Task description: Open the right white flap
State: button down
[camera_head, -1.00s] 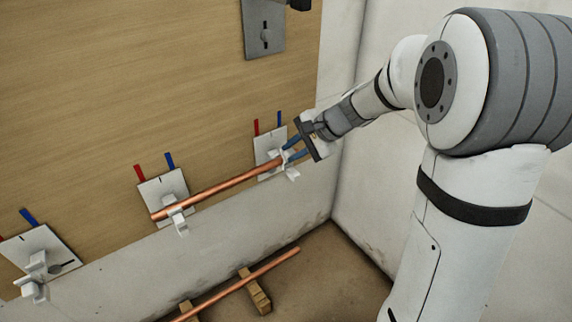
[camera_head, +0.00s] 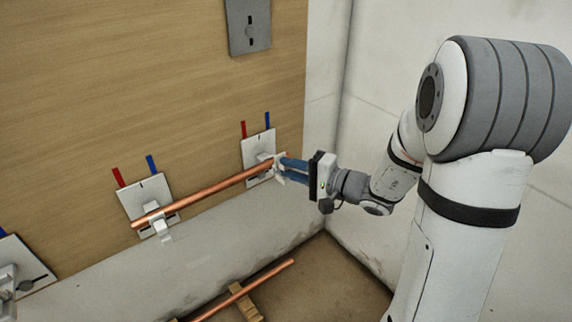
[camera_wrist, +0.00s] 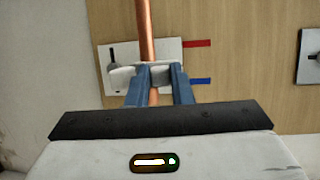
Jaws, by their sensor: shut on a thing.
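The right white flap (camera_head: 279,177) belongs to the clip on the right grey-white plate (camera_head: 256,143), at the right end of the copper pipe (camera_head: 210,188). My gripper (camera_head: 281,168) reaches it from the right, its blue fingers shut on the flap. In the wrist view the flap (camera_wrist: 122,77) runs sideways across the pipe (camera_wrist: 147,30), and its middle lies between my fingertips (camera_wrist: 162,72). The fingers hide part of the flap and clip, so I cannot tell its exact angle.
A middle plate (camera_head: 136,193) has its own white clip (camera_head: 160,222) around the pipe's left end. Another clip (camera_head: 8,280) stands at the far left. A second copper pipe (camera_head: 245,288) lies on wooden blocks below. A white wall (camera_head: 325,150) rises close on the right.

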jog(key=shift+s+f+n+y, duration=0.1)
jog(key=shift+f+n+y, duration=0.25)
jog(key=shift+y, duration=0.25)
jog(key=c, duration=1.3)
grip_release()
jog(key=shift+t, duration=0.3)
jog(key=shift+d, duration=0.1)
